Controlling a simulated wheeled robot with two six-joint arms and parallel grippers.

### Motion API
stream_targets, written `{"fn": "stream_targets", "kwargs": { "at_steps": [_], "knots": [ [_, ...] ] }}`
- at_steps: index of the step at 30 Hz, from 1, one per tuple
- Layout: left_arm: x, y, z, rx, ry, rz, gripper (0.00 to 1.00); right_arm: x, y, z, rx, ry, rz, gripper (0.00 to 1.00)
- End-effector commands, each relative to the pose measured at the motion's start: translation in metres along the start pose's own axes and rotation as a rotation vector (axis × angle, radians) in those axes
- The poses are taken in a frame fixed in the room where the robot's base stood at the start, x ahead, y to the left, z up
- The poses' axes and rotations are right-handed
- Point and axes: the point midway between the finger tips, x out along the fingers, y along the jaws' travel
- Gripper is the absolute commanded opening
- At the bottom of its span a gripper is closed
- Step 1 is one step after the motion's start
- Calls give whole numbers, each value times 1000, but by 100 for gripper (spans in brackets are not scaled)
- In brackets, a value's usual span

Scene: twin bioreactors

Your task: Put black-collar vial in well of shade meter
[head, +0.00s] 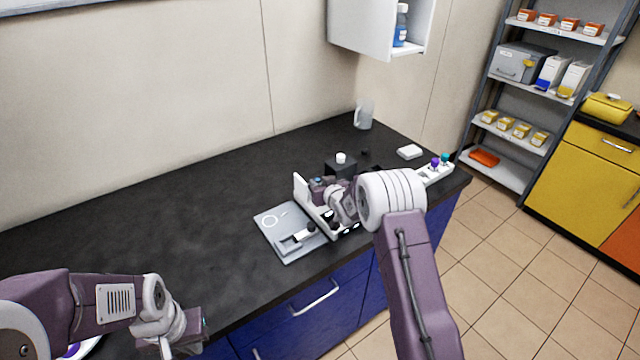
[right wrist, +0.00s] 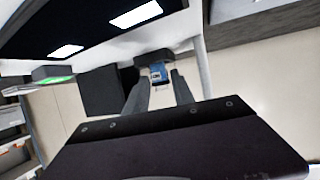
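My right gripper (right wrist: 159,80) is low over the counter at the white stand (head: 299,189); my own arm hides most of it in the head view. In the right wrist view its fingers are apart. A small blue piece with a dark part (right wrist: 158,73) shows between and beyond the fingertips, with a gap on each side. I cannot tell whether it is the black-collar vial. No well of the shade meter can be made out clearly. My left gripper (head: 185,335) is at the lower left, far from these.
A black block with a white-topped piece (head: 341,158) stands behind the stand. A clear jug (head: 363,115), a white box (head: 409,152) and a white rack with coloured knobs (head: 436,172) are further right. The counter's left half (head: 130,220) is clear. A wall cabinet (head: 375,25) hangs above.

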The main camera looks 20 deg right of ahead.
Motion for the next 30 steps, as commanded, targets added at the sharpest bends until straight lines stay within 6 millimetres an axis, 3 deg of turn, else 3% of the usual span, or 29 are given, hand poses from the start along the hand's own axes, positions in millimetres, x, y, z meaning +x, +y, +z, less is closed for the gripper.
{"fn": "stream_targets", "kwargs": {
  "at_steps": [14, 30],
  "knots": [
    [-4, 0, 0, 0, 0, 0, 0, -8, 0, -5, 0, 0, 0, 44],
    [1, 0, 0, 0, 0, 0, 0, -112, 0, -5, 0, 1, 1, 44]
  ]
}}
